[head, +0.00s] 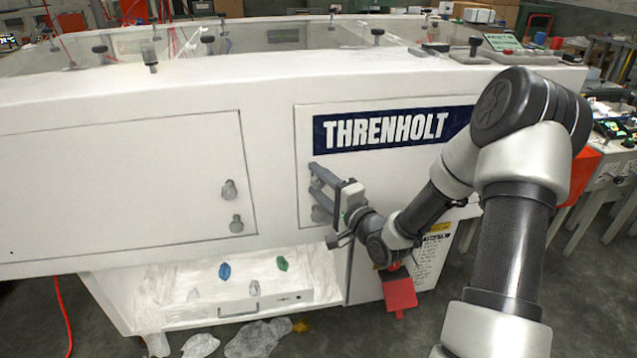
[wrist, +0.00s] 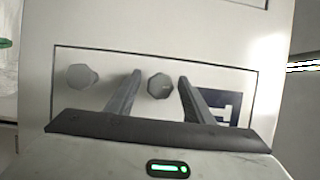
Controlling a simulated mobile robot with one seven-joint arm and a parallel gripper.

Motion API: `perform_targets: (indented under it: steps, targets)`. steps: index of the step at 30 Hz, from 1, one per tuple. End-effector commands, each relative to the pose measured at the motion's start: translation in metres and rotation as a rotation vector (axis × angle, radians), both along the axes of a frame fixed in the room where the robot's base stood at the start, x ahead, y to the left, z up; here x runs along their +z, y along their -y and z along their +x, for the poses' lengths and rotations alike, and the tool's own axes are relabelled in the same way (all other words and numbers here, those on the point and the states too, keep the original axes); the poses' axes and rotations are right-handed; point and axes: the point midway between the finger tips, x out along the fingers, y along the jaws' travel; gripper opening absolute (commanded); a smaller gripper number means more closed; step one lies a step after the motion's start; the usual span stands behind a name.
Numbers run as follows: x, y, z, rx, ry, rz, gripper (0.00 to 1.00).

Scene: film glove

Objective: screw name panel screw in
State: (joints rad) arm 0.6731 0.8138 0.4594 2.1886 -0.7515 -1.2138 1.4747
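The name panel (head: 304,130) is a white plate on the machine's front with a dark blue THRENHOLT sign (head: 385,130). It has two grey knob-headed screws on its left side. The upper screw (head: 316,183) lies between the fingers of my gripper (head: 312,179). In the wrist view this screw (wrist: 160,86) shows between the two open fingertips (wrist: 160,75), with gaps on both sides. The lower screw (head: 318,214) is just below my gripper and shows left of the fingers in the wrist view (wrist: 81,77). How deep the screws sit cannot be told.
A closed door (head: 120,190) with two similar knobs is to the left. Below is an open bay with plastic film, a drawer handle (head: 238,309), and blue and green pieces (head: 224,270). A red piece (head: 399,291) hangs below my wrist. Loose film lies on the floor.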

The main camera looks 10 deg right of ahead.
Motion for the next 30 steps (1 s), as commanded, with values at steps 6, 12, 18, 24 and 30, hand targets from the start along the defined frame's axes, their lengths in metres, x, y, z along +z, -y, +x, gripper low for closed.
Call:
perform_targets:
  steps: [6,12,18,24,30]
  targets:
    - [0.0,0.001,-0.001,-0.001,-0.001,-0.001,0.48]
    - [0.0,0.01,-0.02,-0.004,-0.002,-0.002,0.48]
    - [0.001,0.028,-0.063,-0.005,-0.004,-0.002,0.48]
    - [0.0,0.047,-0.109,-0.006,-0.002,0.0,0.48]
    - [-0.001,0.061,-0.143,-0.004,-0.001,0.0,0.48]
